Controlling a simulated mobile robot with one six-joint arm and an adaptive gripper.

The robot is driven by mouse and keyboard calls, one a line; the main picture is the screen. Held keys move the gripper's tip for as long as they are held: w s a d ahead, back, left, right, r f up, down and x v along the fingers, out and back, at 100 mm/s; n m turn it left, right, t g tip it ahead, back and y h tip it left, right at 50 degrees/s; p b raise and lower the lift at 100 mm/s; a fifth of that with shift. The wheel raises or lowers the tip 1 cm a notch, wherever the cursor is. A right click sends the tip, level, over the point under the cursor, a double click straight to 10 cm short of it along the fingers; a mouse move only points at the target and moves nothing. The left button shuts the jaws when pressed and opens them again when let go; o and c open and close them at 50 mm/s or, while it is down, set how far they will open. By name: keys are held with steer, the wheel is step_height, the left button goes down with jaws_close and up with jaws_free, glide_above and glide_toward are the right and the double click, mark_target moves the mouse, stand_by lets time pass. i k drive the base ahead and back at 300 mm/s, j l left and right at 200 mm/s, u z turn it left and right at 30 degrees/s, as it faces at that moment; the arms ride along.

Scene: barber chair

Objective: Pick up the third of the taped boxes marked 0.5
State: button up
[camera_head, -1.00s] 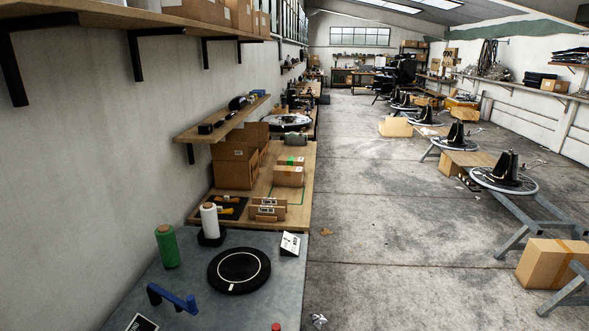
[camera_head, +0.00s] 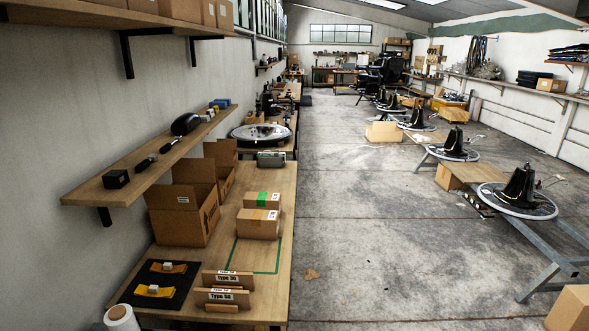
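Two closed taped cardboard boxes sit one behind the other on the wooden workbench (camera_head: 272,181) at the left. The nearer box (camera_head: 257,226) has brown tape and stands partly inside a green outline (camera_head: 262,272) on the bench. The box behind it (camera_head: 251,200) has a green strip over its top and a pale label. I cannot read a 0.5 mark on either, and I cannot tell which box counts as third. My gripper is not in view.
Open cardboard boxes (camera_head: 183,213) stand left of the taped ones, under a wall shelf (camera_head: 155,165). A black mat (camera_head: 160,283) and wooden holders marked Type (camera_head: 222,296) lie at the bench's near end. The concrete floor (camera_head: 350,240) right of the bench is largely clear.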

mark_target(270, 201)
steer(key=i+l, duration=0.1)
steer(key=i, duration=1.9)
steer(key=i+u, duration=0.5)
steer(key=i+l+u, duration=0.3)
steer(key=u, duration=0.15)
steer(key=i+l+u, duration=1.05)
steer(key=l+u, duration=0.4)
steer(key=l, duration=0.1)
